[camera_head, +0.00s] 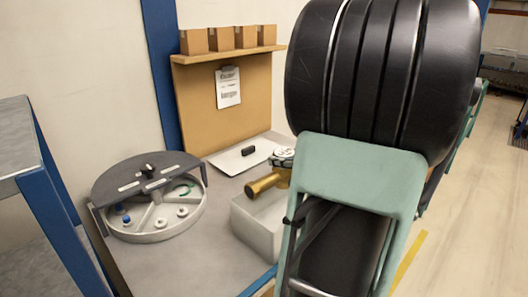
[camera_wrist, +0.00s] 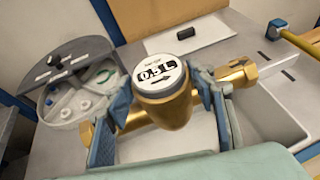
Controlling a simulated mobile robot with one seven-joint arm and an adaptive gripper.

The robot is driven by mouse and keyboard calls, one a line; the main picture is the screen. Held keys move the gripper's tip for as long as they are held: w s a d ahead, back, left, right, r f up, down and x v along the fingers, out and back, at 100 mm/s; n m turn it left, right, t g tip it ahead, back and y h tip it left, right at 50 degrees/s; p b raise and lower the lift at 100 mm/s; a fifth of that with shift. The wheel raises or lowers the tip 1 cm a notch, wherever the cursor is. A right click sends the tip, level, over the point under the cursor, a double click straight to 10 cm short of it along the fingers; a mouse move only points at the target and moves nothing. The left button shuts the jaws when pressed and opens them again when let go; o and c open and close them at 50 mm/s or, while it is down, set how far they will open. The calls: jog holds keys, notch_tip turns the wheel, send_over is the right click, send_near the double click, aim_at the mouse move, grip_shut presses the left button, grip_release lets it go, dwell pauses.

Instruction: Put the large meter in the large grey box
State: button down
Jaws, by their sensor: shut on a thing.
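The dial faces up toward the wrist camera, and the pipe ends stick out left and right. A large light grey box (camera_head: 257,232) stands on the bench; its wall also shows in the wrist view (camera_wrist: 231,124). In the head view the meter shows over the box's upper edge; its exact height is unclear.
A round test fixture (camera_head: 150,228) with a dark half cover stands left of the box. Behind lies a white mat (camera_head: 226,162) with a small black block (camera_head: 248,151). A shelf (camera_head: 222,56) with small cartons is at the back. A brass rod with a blue cap (camera_wrist: 278,26) is right.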

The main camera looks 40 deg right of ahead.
notch_tip(320, 180, down, 11)
jog(key=b, duration=0.2)
dwell(0.4)
jog(key=shift+w+f, duration=0.1)
jog(key=shift+f, duration=0.15)
jog(key=c, duration=0.9)
grip_release()
jog(key=shift+f, duration=0.1)
jog(key=p+v, duration=0.1)
jog(key=v, duration=1.1)
